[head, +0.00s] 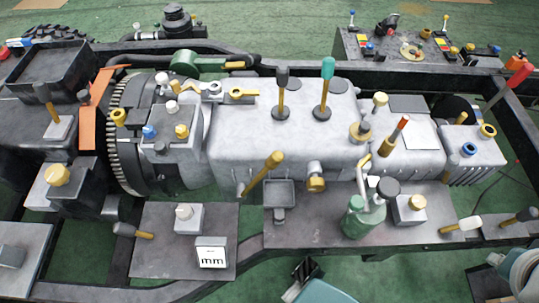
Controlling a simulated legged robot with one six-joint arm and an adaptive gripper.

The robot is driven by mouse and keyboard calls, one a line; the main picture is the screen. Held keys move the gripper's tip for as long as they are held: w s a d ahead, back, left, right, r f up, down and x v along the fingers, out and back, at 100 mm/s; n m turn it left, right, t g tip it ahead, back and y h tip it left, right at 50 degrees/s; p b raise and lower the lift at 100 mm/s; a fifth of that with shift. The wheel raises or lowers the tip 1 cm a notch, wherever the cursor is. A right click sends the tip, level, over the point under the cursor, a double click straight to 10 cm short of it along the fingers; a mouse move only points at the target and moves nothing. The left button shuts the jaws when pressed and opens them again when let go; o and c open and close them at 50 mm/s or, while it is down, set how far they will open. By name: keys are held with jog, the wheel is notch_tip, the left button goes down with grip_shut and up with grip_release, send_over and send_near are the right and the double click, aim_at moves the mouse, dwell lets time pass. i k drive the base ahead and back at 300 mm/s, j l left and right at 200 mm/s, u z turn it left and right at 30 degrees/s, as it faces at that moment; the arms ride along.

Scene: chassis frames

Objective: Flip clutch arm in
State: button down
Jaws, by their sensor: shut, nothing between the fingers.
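No lever is labelled as the clutch arm, and I cannot tell which one it is. Next to the toothed ring (122,135) and grey bell housing, a green lever with a yellow end (195,64) lies nearly flat. A small yellow lever (242,92) lies flat on the housing top. A yellow-handled lever (263,172) slants up to the right from the gearbox's near side. My gripper (304,267) is dark and small at the bottom centre. It looks shut and empty, in front of the chassis and apart from these levers.
Upright levers with a black knob (282,77) and a teal knob (327,70) stand on the gearbox (260,135). A green can-like part (362,218) stands on the near plate. Dark frame rails enclose the assembly.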

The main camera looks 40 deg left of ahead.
aim_at(277, 157)
jog(key=k+j+u, duration=0.1)
jog(key=u, duration=1.85)
jog(key=i+j, duration=0.25)
jog(key=i+j+u, duration=0.05)
